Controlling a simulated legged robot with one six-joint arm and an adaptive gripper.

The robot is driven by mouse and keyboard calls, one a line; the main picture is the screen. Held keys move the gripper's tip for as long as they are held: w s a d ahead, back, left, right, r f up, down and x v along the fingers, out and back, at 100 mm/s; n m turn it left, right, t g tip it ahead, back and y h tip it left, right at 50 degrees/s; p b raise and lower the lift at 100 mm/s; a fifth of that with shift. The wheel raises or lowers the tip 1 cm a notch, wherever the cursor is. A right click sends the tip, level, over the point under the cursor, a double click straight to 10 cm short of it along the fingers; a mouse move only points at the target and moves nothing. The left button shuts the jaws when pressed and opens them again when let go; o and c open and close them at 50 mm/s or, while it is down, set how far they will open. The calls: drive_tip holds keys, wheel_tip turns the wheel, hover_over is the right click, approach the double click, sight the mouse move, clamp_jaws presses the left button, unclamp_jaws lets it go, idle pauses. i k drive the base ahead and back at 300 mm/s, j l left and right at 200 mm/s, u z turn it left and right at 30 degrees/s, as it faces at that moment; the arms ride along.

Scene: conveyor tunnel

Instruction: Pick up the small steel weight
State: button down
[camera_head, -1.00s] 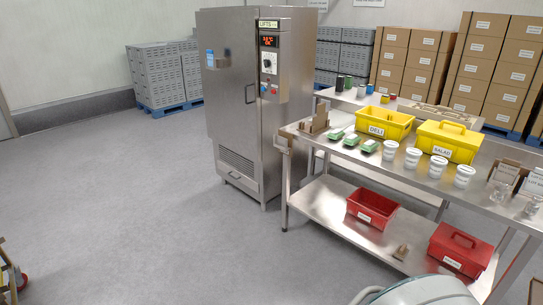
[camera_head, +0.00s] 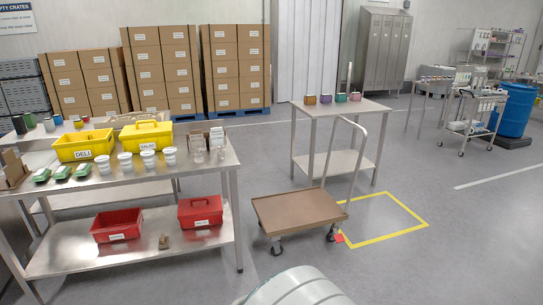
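I cannot pick out the small steel weight for certain. Two small shiny or clear pieces stand at the right end of the steel table (camera_head: 218,172), a left one (camera_head: 198,157) and a right one (camera_head: 221,154). They are too small to tell whether they are glass or steel. A small brown piece (camera_head: 164,241) sits on the table's lower shelf between the red boxes. My gripper is not in view. A pale rounded part of my own body shows at the bottom edge.
The table holds a yellow DELI bin (camera_head: 85,146), a lidded yellow SALAD box (camera_head: 146,134), white tubs (camera_head: 148,159) and green packs (camera_head: 62,173). A brown platform cart (camera_head: 298,209) stands right of it, beside a yellow floor outline (camera_head: 402,244). Floor at the lower right is clear.

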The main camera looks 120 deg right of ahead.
sight(219, 154)
drive_tip(key=z, duration=0.45)
drive_tip(key=l+z, duration=0.1)
drive_tip(key=z, duration=1.6)
drive_tip(key=i+z, duration=0.1)
drive_tip(key=z, duration=0.75)
drive_tip(key=i+z, duration=0.2)
drive_tip(key=z, duration=0.85)
